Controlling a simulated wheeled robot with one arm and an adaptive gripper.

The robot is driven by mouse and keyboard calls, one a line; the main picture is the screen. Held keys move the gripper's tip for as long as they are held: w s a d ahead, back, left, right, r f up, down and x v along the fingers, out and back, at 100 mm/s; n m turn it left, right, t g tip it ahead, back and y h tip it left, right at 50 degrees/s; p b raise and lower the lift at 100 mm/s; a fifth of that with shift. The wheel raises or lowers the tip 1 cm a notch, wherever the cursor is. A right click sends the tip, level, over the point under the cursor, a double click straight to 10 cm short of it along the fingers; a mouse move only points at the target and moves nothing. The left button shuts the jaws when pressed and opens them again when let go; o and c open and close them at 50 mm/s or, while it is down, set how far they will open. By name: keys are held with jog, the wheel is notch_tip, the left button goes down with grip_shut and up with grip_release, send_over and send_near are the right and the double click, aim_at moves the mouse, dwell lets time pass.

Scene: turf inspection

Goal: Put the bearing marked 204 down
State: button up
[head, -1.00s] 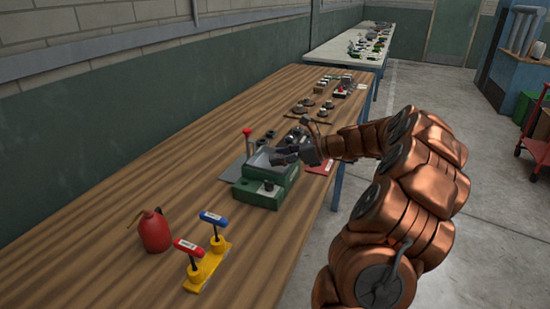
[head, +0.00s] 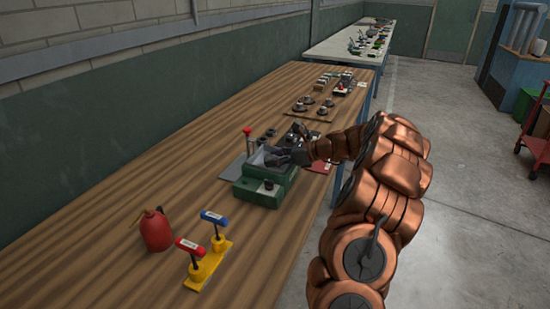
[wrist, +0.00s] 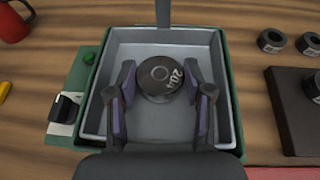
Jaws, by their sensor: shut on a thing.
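The bearing marked 204 (wrist: 158,76) is a dark, round piece with its white number facing up in the wrist view. My gripper (wrist: 160,84) is shut on it, with one finger at each side. The bearing is over a shallow grey tray (wrist: 133,45) set in a green-bodied device; whether it touches the tray floor cannot be told. In the head view my gripper (head: 272,157) is at the grey tray of the green device (head: 254,192), and the bearing is hidden there.
A black knob (wrist: 64,107) and a green button sit left of the tray. Loose rings (wrist: 271,41) and a dark block (wrist: 296,105) lie to the right. A red can (head: 156,231) and a yellow stand with T-handles (head: 208,264) are in front on the wooden bench.

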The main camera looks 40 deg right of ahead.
jog(key=o, duration=1.3)
jog(key=shift+c, duration=0.2)
jog(key=b+v, duration=0.1)
jog(key=v, duration=1.1)
